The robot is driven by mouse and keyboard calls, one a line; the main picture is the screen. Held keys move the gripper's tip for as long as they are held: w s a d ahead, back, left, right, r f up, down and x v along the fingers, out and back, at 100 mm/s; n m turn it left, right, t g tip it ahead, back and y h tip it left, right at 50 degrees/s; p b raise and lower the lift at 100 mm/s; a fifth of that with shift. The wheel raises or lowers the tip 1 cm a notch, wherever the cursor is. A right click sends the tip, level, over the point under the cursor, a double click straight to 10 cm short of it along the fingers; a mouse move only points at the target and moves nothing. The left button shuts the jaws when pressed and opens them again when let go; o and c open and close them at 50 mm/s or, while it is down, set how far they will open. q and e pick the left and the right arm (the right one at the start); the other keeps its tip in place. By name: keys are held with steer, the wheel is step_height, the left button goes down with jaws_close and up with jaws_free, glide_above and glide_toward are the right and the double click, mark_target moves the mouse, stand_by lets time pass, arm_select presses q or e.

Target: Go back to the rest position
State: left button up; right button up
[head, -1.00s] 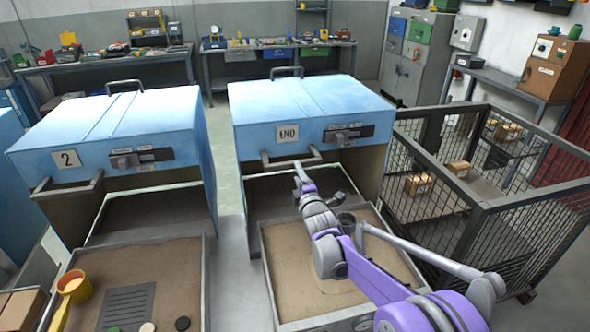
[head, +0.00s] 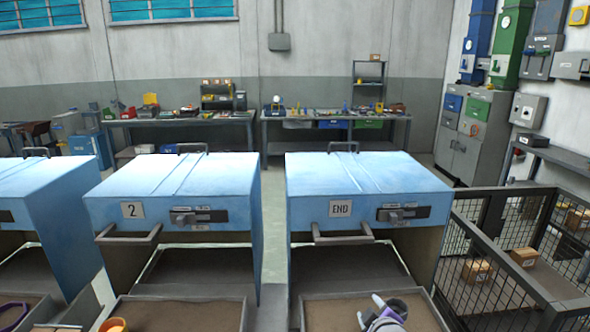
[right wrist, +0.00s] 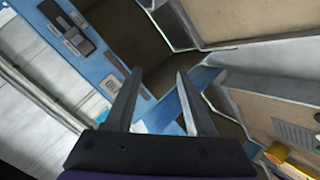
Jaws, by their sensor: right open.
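My right gripper (right wrist: 158,75) is open in the right wrist view, with two dark fingers apart and nothing between them. In the head view only a small grey and purple part of my right arm shows at the bottom edge, over the tray of the END cabinet (head: 340,209). The right wrist view is tilted and shows a blue cabinet front with a dark control panel beyond the fingers. My left gripper cannot be made out in either view.
The cabinet marked 2 (head: 132,210) stands left of the END cabinet. A mesh cage (head: 508,255) with cardboard boxes (head: 477,270) stands at the right. A yellow cup-like thing (right wrist: 290,160) shows at lower right in the wrist view. Workbenches (head: 335,115) line the back wall.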

steer(key=s+f+m+g, duration=0.3)
steer(key=s+f+m, duration=0.1)
steer(key=s, duration=1)
steer(key=s+f+m+g+p, duration=0.1)
steer(key=s+f+m+g, duration=0.3)
steer(key=s, duration=0.9)
step_height(320, 180, down, 2)
steer(key=shift+s+a+f+m+y, duration=0.1)
steer(key=shift+s+a+m+y, duration=0.3)
steer(key=shift+m, duration=0.3)
steer(key=shift+w+a, duration=0.15)
